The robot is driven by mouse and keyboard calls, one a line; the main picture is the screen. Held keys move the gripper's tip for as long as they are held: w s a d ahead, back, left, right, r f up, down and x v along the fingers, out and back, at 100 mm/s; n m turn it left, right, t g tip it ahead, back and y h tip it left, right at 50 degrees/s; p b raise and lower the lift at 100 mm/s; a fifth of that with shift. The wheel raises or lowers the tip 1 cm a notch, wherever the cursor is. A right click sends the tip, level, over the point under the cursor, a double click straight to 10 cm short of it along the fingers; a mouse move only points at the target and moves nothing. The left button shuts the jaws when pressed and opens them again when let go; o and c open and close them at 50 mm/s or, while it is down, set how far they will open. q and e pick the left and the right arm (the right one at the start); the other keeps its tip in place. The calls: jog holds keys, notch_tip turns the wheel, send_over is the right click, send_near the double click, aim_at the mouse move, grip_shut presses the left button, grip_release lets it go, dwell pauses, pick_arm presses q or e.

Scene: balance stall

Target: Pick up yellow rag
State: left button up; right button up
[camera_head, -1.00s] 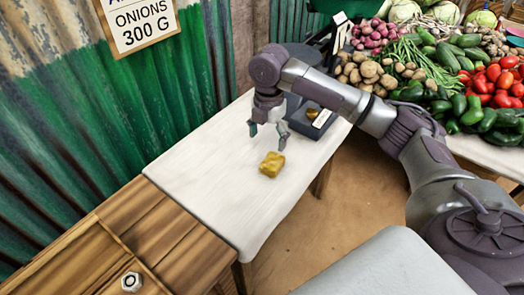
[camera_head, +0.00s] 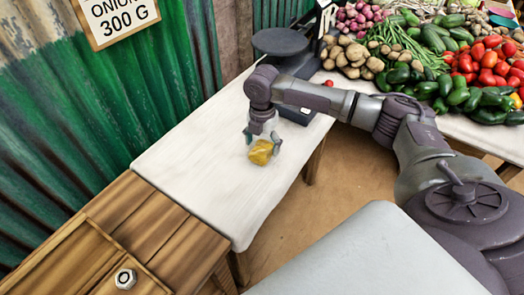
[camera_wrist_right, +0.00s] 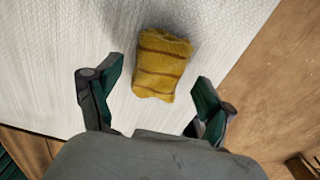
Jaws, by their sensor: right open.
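The yellow rag (camera_head: 261,153) is a small folded cloth on the white-covered table (camera_head: 195,165), near its right edge. In the right wrist view the rag (camera_wrist_right: 162,66) shows darker stripes and lies just beyond and between the two fingertips. My right gripper (camera_head: 263,138) is right at the rag in the head view, its fingers on either side of the rag's upper part. In the right wrist view the gripper (camera_wrist_right: 153,82) is open with nothing between its fingers held. I cannot tell whether a finger touches the rag. My left gripper is not in view.
A dark scale (camera_head: 285,50) stands at the table's far end. Piled vegetables (camera_head: 430,60) lie on a stall behind my right arm. A wooden cabinet (camera_head: 140,235) with a hex nut-shaped piece (camera_head: 126,279) adjoins the near end. The table's left part is clear.

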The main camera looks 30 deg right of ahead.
notch_tip(320, 180, down, 2)
jog(key=c, duration=1.1)
jog(key=shift+r, duration=0.1)
jog(key=shift+c, duration=0.2)
jog(key=shift+w+r, duration=0.1)
jog(key=shift+r, duration=0.3)
jog(key=r, duration=0.3)
jog(key=shift+s+d+r, duration=0.15)
jog(key=shift+s+r, duration=0.05)
jog(key=shift+r, duration=0.1)
jog(key=s+d+r, duration=0.6)
jog(key=s, duration=0.3)
jog(key=shift+s+d+r, duration=0.15)
jog(key=shift+d+r, duration=0.05)
jog(key=shift+r, duration=0.05)
